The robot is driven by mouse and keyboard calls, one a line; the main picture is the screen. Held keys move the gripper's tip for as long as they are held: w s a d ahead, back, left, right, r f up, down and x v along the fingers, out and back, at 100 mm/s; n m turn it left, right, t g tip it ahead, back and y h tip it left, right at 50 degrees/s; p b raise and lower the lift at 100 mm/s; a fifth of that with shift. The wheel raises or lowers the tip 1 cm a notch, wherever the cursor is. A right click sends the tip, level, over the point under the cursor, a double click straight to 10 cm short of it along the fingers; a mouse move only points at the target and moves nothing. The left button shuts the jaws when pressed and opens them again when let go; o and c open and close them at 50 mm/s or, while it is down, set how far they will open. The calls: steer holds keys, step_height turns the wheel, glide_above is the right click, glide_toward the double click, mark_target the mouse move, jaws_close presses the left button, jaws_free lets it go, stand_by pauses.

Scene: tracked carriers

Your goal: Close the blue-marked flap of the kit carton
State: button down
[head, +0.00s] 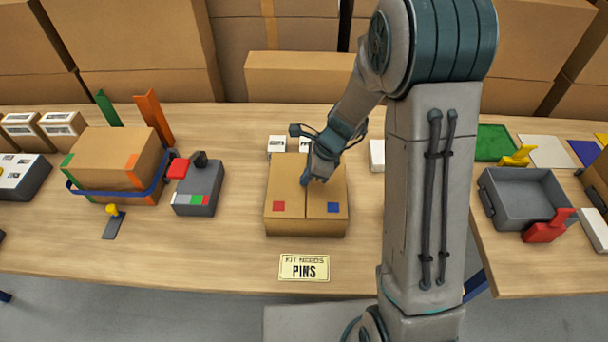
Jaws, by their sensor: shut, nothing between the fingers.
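The kit carton (290,225) stands on the table in the middle of the head view. Its left top flap bears a red square (279,206), and its right flap, the blue-marked flap (325,205), bears a blue square. Both flaps look flat, with a dark seam between them. My gripper (307,181) is shut and empty, pointing down at the top of the carton near the seam. Whether its tips touch the carton I cannot tell. My wrist and forearm hide part of the carton's far right top.
A sign (304,267) reading "KIT NEEDS PINS" lies in front of the carton. A grey box (199,190) with a red part and a strapped carton (112,150) stand to the left. A grey tray (525,195) stands on the right. Small white boxes sit behind the carton.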

steer(key=shift+r+p, duration=0.5)
steer(key=a+r+p, duration=0.2)
steer(key=a+r, duration=0.5)
steer(key=r, duration=0.3)
steer(key=s+d+r+n+t+h, duration=0.1)
steer(key=s+d+r+n+h, duration=0.1)
steer(key=s+d+r+n, duration=0.4)
steer(key=s+d+r+n+t+h, duration=0.2)
steer(key=s+d+r+n, duration=0.4)
steer(key=s+d+n, duration=0.6)
steer(key=shift+s+d+n+h, duration=0.25)
steer(key=shift+s+n+h, duration=0.15)
steer(key=shift+n, duration=0.2)
